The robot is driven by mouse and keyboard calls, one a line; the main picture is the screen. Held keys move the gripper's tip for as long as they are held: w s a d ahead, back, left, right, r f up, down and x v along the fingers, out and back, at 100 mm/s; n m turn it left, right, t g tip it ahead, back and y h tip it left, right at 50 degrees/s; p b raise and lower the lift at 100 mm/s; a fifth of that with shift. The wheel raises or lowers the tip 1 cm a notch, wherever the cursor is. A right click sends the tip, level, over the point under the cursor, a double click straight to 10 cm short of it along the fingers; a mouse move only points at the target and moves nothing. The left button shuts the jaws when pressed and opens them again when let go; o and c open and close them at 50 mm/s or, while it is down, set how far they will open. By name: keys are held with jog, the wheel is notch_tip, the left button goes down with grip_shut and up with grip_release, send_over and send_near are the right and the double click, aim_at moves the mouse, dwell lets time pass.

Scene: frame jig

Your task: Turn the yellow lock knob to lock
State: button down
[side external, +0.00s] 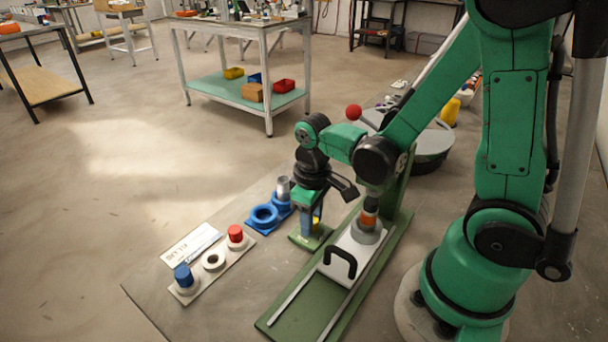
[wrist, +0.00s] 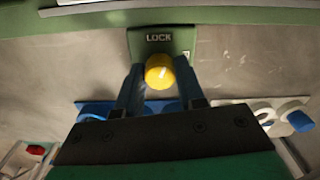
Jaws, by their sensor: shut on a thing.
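The yellow lock knob (wrist: 159,72) sits on a green plate marked LOCK (wrist: 162,40) in the wrist view. A short white line shows on its top, tilted slightly. My gripper (wrist: 159,84) is shut on the knob, with one finger on its left and one on its right. In the side view my gripper (side external: 311,222) points down at the green plate (side external: 308,240). A bit of the yellow knob (side external: 316,222) shows beside the fingers; the rest is hidden.
A green jig with rails (side external: 275,318) and a white carriage with a black handle (side external: 341,262) stands right of my gripper. A blue holder with rings (side external: 264,216) is close on the left. A pale tray (side external: 205,268) carries a blue peg (side external: 184,276) and a red peg (side external: 236,233).

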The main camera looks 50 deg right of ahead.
jog(key=c, duration=0.5)
grip_release()
jog(key=shift+c, duration=0.2)
jog(key=shift+r, duration=0.1)
jog(key=shift+r, duration=2.7)
